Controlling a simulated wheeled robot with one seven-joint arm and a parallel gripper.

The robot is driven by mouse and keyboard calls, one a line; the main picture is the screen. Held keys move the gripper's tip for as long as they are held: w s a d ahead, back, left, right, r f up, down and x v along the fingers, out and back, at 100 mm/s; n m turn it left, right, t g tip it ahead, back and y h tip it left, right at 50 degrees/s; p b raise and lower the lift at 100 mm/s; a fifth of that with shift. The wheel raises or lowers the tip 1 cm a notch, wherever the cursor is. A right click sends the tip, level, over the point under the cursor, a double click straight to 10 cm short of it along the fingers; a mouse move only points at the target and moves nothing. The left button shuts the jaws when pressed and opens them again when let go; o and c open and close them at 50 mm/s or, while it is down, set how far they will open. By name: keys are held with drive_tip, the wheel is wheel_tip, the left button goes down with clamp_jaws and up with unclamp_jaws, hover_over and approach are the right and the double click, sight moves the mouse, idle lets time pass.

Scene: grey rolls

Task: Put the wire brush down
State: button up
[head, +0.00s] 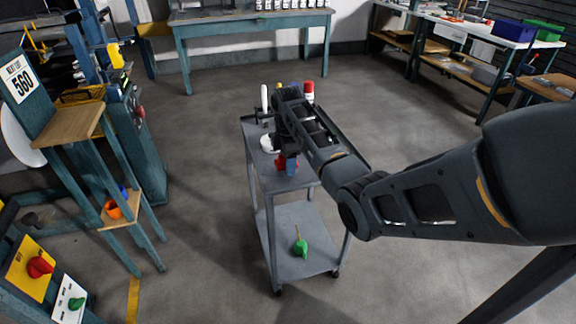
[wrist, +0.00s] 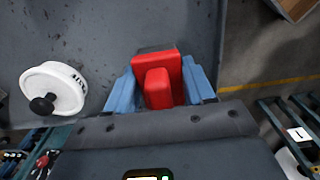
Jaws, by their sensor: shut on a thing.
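The wire brush (wrist: 158,82) shows as a red block with a raised rounded part in the wrist view. No bristles show. My gripper (wrist: 160,90) has its blue fingers on both sides of it and is shut on it. In the head view my gripper (head: 290,166) is over the near part of the grey cart's top shelf (head: 305,181), with a little of the red brush (head: 280,162) showing. I cannot tell whether the brush touches the shelf.
A white round thing with a black knob (wrist: 52,92) lies left of the brush on the cart top. A white bottle (head: 264,97) and a red-capped container (head: 308,92) stand at the far end. A green thing (head: 300,247) lies on the lower shelf.

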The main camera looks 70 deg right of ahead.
drive_tip(key=shift+f+p, duration=0.45)
drive_tip(key=shift+f, duration=0.4)
drive_tip(key=o, duration=1.1)
drive_tip(key=shift+f+b, duration=0.4)
drive_tip(key=shift+b, duration=0.25)
wheel_tip(320, 180, up, 8)
drive_tip(key=shift+w+r, duration=0.15)
